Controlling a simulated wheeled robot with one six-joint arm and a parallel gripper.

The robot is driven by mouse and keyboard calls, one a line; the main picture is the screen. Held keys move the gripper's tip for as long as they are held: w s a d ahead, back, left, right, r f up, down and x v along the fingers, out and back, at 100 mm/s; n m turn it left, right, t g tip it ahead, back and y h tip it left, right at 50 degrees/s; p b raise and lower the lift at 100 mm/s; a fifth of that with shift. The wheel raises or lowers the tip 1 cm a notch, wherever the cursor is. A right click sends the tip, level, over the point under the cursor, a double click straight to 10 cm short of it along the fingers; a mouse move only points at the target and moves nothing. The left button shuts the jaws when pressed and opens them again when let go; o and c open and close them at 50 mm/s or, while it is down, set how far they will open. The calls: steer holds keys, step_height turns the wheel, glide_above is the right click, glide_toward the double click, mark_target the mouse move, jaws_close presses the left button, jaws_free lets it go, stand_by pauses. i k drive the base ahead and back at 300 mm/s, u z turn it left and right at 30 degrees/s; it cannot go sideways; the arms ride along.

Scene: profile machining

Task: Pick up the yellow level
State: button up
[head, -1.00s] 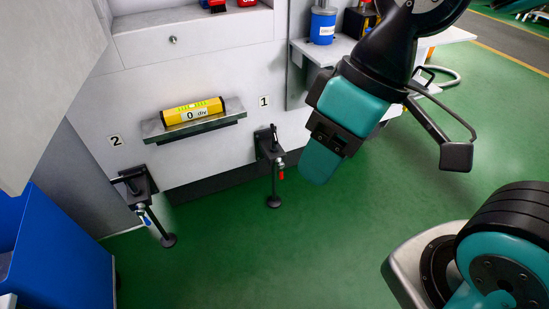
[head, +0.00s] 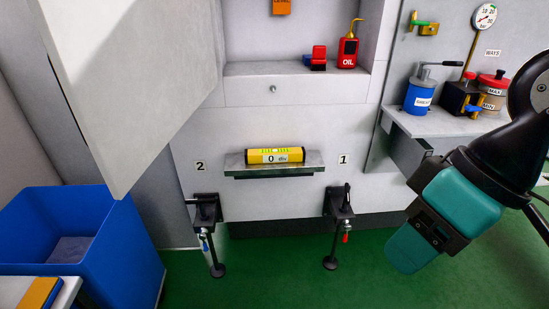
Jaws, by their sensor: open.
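The yellow level (head: 262,156) lies lengthwise on a narrow grey shelf (head: 312,160) on the front of the light grey machine. A white label reading "0 div" and a green vial strip show on it. My gripper (head: 437,218) is at the right of the view, well to the right of the level and apart from it. It is open, and I see nothing held in it.
Valve stands marked 2 (head: 206,210) and 1 (head: 339,205) flank the shelf below. A blue bin (head: 125,235) stands at left under a pale overhanging panel (head: 125,80). Green floor is clear in front.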

mark_target(294, 153)
steer(key=u, duration=0.05)
steer(key=k, duration=0.55)
steer(key=z, duration=0.5)
steer(key=i, duration=1.6)
steer(key=u, duration=1.15)
steer(key=i, duration=0.65)
steer(key=u, duration=0.6)
